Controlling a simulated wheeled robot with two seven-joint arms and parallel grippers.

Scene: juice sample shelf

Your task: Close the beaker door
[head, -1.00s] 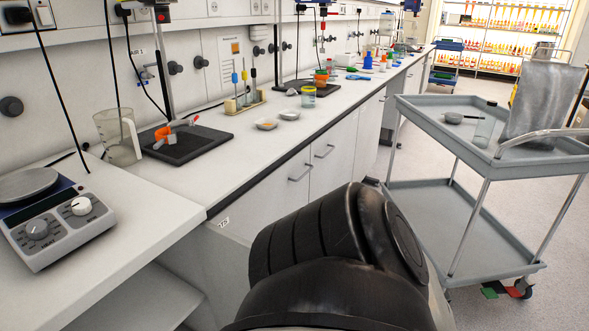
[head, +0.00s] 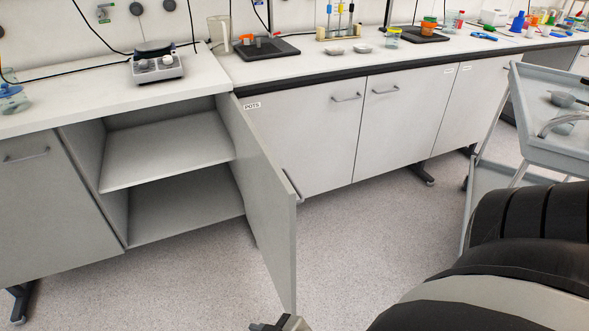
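The cupboard door (head: 262,190) stands wide open, hinged at the right side of the open cupboard and swung out towards me. Its handle (head: 292,186) shows near its outer edge. The cupboard (head: 168,150) is empty where I can see it, with one shelf across the middle. A small dark part of what looks like my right gripper (head: 280,323) shows at the bottom edge, near the door's lower corner. I cannot tell whether it touches the door or how its fingers stand. My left gripper is out of view.
My own black arm link fills the lower right. A grey trolley (head: 545,125) stands at the right. Closed cupboards (head: 318,135) line the bench right of the open door. A scale (head: 157,66) and a beaker (head: 219,36) stand on the bench. The floor (head: 370,235) is clear before the cupboards.

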